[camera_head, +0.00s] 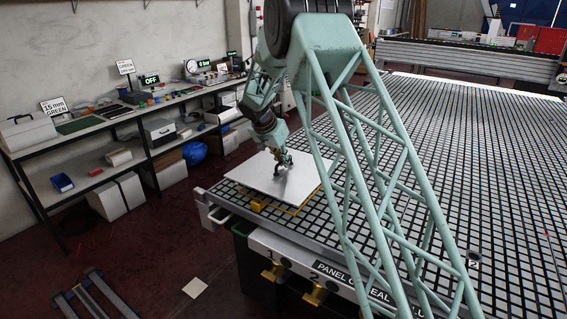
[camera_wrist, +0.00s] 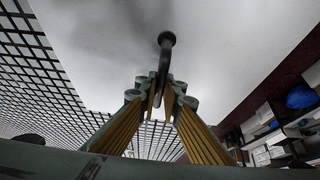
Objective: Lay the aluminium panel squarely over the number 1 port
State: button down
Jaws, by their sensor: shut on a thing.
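The pale aluminium panel (camera_head: 262,178) is at the near left corner of the black-lined grid table. It fills most of the upper wrist view (camera_wrist: 240,50). A dark curved handle (camera_wrist: 166,45) is on the panel's face. My gripper (camera_head: 281,160) is over the panel, with its fingers shut on this handle; the fingers also show in the wrist view (camera_wrist: 163,88). Yellow edging (camera_head: 258,205) shows below the panel's near edge. I cannot tell whether the panel touches the table. The number 1 port is not visible; a number 2 mark (camera_head: 474,263) is farther right.
The grid table (camera_head: 500,170) is largely bare to the right. A white rail handle (camera_head: 212,215) sticks out at its left corner. A shelf bench (camera_head: 90,130) with boxes and signs stands along the left wall. A pale square (camera_head: 195,288) lies on the red floor.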

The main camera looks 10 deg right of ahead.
aim_at(282, 170)
jog(key=shift+f+b, duration=3.05)
jog(key=shift+f, duration=0.2)
jog(key=shift+b, duration=0.55)
jog(key=shift+f, duration=0.75)
jog(key=c, duration=2.7)
grip_release()
jog(key=shift+c, duration=0.2)
jog(key=shift+f, duration=0.15)
jog(key=shift+v, duration=6.1)
